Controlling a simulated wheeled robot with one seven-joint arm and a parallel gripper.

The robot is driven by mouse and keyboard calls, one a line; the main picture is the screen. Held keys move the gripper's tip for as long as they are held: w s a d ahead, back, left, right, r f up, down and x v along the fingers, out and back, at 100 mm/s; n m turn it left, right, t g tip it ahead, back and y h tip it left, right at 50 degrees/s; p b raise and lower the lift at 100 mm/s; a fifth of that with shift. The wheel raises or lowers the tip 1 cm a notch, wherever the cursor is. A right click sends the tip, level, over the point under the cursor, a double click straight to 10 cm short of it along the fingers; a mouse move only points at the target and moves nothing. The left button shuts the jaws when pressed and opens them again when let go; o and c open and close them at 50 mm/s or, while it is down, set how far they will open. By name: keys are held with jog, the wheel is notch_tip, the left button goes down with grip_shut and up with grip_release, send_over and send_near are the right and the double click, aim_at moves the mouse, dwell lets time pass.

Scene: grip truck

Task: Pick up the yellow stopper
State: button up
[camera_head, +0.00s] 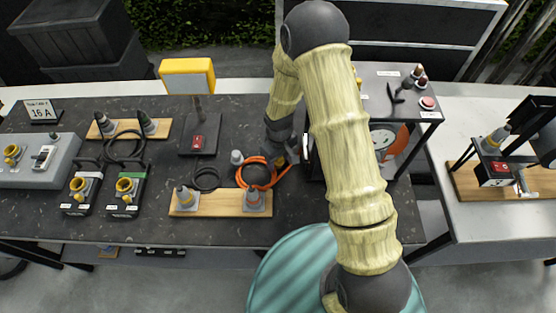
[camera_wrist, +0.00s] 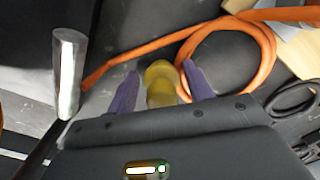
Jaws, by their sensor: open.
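The yellow stopper (camera_wrist: 160,78) shows in the wrist view as a rounded yellow piece between the two purple fingers of my gripper (camera_wrist: 160,90). The fingers are apart, one on each side of it, and I cannot tell whether either touches it. Its lower part is hidden by the gripper body. In the head view my gripper (camera_head: 299,150) is low over the dark table, right of the orange cable loop. I cannot make out the stopper clearly there, as my arm covers much of that area.
An orange cable (camera_wrist: 265,50) loops close beside the fingers. A shiny metal cylinder (camera_wrist: 69,75) stands at left in the wrist view. A wooden board (camera_head: 220,203) with grey-based connectors lies left of my gripper. A yellow-headed lamp (camera_head: 187,76) stands further back on the dark table (camera_head: 60,220).

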dwell(0.3)
jog(key=c, duration=0.8)
jog(key=shift+c, duration=0.2)
notch_tip(320, 180, up, 10)
jog(key=shift+r+b, duration=0.1)
jog(key=shift+b, duration=0.75)
jog(key=shift+a, duration=0.1)
